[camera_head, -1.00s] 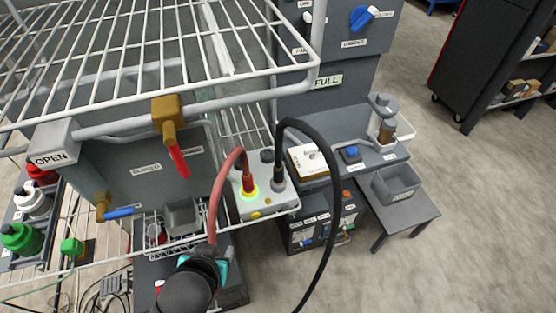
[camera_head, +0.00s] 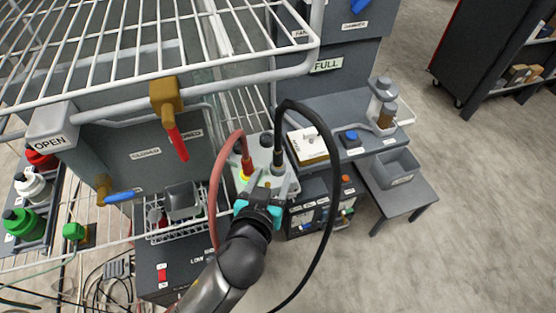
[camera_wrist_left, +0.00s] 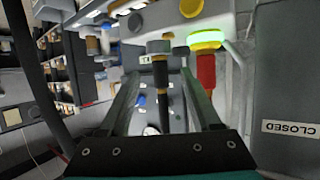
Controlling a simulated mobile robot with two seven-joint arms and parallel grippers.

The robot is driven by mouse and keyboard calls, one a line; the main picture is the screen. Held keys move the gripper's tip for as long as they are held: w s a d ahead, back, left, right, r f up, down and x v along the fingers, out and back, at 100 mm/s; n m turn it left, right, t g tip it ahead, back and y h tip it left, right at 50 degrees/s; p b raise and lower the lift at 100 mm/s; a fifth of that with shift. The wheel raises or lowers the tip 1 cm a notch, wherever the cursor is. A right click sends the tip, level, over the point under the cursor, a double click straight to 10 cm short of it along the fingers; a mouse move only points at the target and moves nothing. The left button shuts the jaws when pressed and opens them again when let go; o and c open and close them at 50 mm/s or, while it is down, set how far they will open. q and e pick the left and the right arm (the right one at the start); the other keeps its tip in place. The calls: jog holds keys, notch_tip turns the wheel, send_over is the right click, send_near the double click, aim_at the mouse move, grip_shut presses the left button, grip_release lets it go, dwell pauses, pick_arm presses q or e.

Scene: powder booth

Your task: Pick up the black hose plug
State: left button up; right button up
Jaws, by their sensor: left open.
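The black hose plug (camera_head: 279,156) stands upright in the pale socket panel, with its black hose arching up and right. It also shows in the left wrist view (camera_wrist_left: 160,74), dark with a paler band, in the gap between my fingers. My left gripper (camera_head: 268,182) is open, in front of the plug and low beside it. In the wrist view my two fingers (camera_wrist_left: 161,98) lie on either side of the plug, with space showing at both sides; I cannot tell how far around it they reach. My right gripper is out of view.
A red hose plug (camera_head: 247,166) in a lit yellow ring stands just left of the black one, close to a finger. A wire rack (camera_head: 200,85) overhangs at upper left. A white box (camera_head: 308,146) sits to the right. The black hose (camera_head: 331,200) loops right of my arm.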

aim_at(277, 164)
pick_arm(q)
jog(key=b+x, duration=0.1)
jog(key=x, duration=0.2)
jog(key=shift+w+f, duration=0.2)
jog(key=shift+w, duration=0.05)
jog(key=shift+w+d+f+b, duration=0.1)
jog(key=shift+w+d+b, duration=0.1)
jog(key=shift+w, duration=0.2)
jog(key=shift+w+d+b, duration=0.1)
jog(key=shift+w+b, duration=0.1)
jog(key=shift+w, duration=0.2)
jog(key=shift+r+b+x, duration=0.15)
jog(key=shift+b+x, duration=0.4)
jog(key=shift+x, duration=0.5)
jog(key=shift+r+b+x, duration=0.15)
jog(key=shift+b+x, duration=0.4)
jog(key=shift+x, duration=0.5)
jog(key=shift+w, duration=0.1)
jog(key=shift+c, duration=0.3)
grip_shut()
